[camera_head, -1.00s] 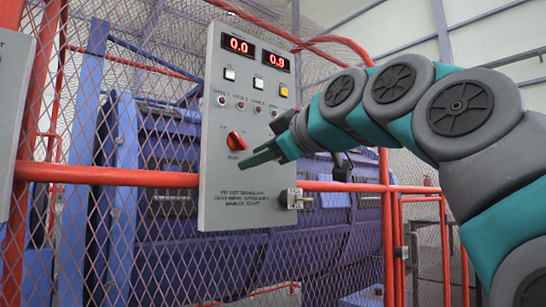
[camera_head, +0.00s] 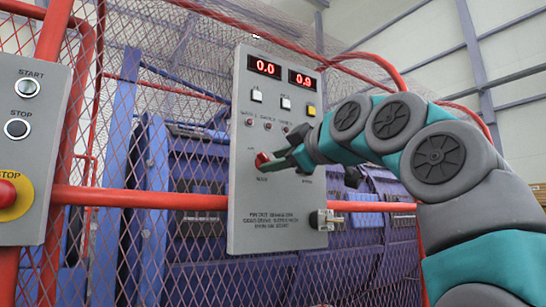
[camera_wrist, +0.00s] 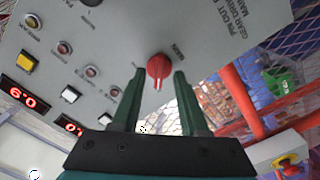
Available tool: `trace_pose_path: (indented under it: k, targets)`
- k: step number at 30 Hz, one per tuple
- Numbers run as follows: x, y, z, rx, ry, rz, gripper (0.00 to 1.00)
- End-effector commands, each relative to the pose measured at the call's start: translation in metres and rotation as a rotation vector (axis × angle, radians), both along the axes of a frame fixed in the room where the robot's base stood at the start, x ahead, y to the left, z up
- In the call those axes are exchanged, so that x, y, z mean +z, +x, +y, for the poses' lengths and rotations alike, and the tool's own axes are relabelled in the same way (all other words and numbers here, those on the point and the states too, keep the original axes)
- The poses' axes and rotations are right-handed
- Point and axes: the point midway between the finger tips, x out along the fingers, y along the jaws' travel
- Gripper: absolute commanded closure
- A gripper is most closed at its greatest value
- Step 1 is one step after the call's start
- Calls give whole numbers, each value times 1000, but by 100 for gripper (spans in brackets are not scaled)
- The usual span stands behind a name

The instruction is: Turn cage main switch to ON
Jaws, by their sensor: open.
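The red rotary knob (camera_head: 262,160) is on the grey control panel (camera_head: 250,215), left of and below its middle. It also shows in the wrist view (camera_wrist: 159,65), with a white mark on it pointing down in that picture, and the word MAIN beside it. The labels at its positions are too small to read. My gripper (camera_head: 276,163) is open at the knob. In the wrist view my two green fingers (camera_wrist: 159,78) stand on either side of the knob, with a gap visible on both sides.
The panel has two red displays (camera_head: 265,67), push buttons (camera_head: 286,103) and small lamps. A metal block (camera_head: 325,219) sits at its lower right edge. A grey box (camera_head: 50,110) with START and STOP buttons and a red emergency stop (camera_head: 7,194) is at left. Red rails (camera_head: 140,197) and mesh surround the panel.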

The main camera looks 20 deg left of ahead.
Motion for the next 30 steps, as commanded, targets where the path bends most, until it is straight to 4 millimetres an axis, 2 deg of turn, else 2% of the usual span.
trace_pose_path:
  k: [5, 14, 25, 30]
  targets:
    - [2, 8, 10, 0, 1, -1, 56]
    - [1, 10, 12, -1, 2, -1, 57]
    - [1, 10, 12, 0, 1, -1, 99]
    - [1, 9, 12, 0, 1, -1, 100]
